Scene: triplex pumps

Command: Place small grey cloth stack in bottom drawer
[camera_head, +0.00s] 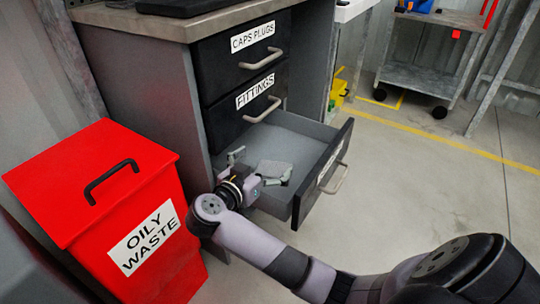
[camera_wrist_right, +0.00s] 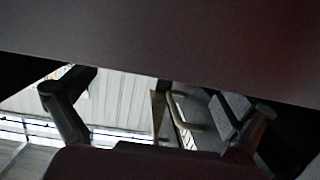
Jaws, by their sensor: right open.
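The bottom drawer (camera_head: 330,160) is pulled out of the grey cabinet, with its handle facing right. In the right wrist view, both fingers (camera_wrist_right: 158,118) are apart. My left gripper is not in view.
A red oily waste bin (camera_head: 105,210) stands left of the drawer. The closed FITTINGS drawer (camera_head: 245,105) and CAPS PLUGS drawer (camera_head: 240,50) sit above. A wheeled cart (camera_head: 420,78) stands at the back right. The floor (camera_head: 440,185) right of the drawer is clear.

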